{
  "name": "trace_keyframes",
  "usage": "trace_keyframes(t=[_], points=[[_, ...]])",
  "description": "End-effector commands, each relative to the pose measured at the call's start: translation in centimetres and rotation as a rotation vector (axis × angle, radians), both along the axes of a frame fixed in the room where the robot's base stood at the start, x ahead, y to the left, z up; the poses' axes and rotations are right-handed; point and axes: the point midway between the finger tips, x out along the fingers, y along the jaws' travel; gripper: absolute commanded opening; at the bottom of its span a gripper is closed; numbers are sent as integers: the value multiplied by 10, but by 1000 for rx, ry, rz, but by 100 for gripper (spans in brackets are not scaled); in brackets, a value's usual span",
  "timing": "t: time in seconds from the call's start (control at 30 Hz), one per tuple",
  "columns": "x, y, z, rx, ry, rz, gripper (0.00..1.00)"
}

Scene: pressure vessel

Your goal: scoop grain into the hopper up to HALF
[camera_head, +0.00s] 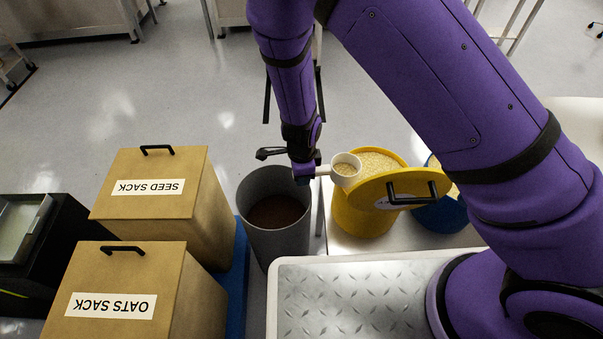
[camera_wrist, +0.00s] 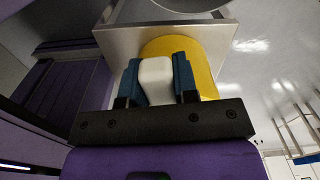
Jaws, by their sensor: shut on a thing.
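My gripper (camera_head: 306,172) is shut on the handle of a white scoop (camera_head: 346,180). In the wrist view, the fingers of my gripper (camera_wrist: 157,82) press both sides of the pale handle (camera_wrist: 156,75). The scoop's round cup is upright and holds tan grain, over the left rim of a yellow bucket (camera_head: 358,220). The bucket is full of pale grain (camera_head: 378,162) and also shows in the wrist view (camera_wrist: 190,52). A grey round bin (camera_head: 282,240) with dark brown contents stands to the left. I cannot tell whether it is the hopper; no HALF mark is readable.
A yellow lid (camera_head: 378,193) with a black handle overlaps the yellow bucket's front right. A blue bucket (camera_head: 440,217) stands right of it. Boxes labelled SEED SACK (camera_head: 155,212) and OATS SACK (camera_head: 125,285) stand left. A metal tread plate (camera_head: 350,300) is in front.

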Motion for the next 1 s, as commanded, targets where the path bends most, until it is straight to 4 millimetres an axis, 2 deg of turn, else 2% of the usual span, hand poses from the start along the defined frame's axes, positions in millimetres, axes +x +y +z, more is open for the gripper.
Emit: trace_keyframes(t=[1.0], points=[[4, -19, 15, 181, 26, -6, 0]])
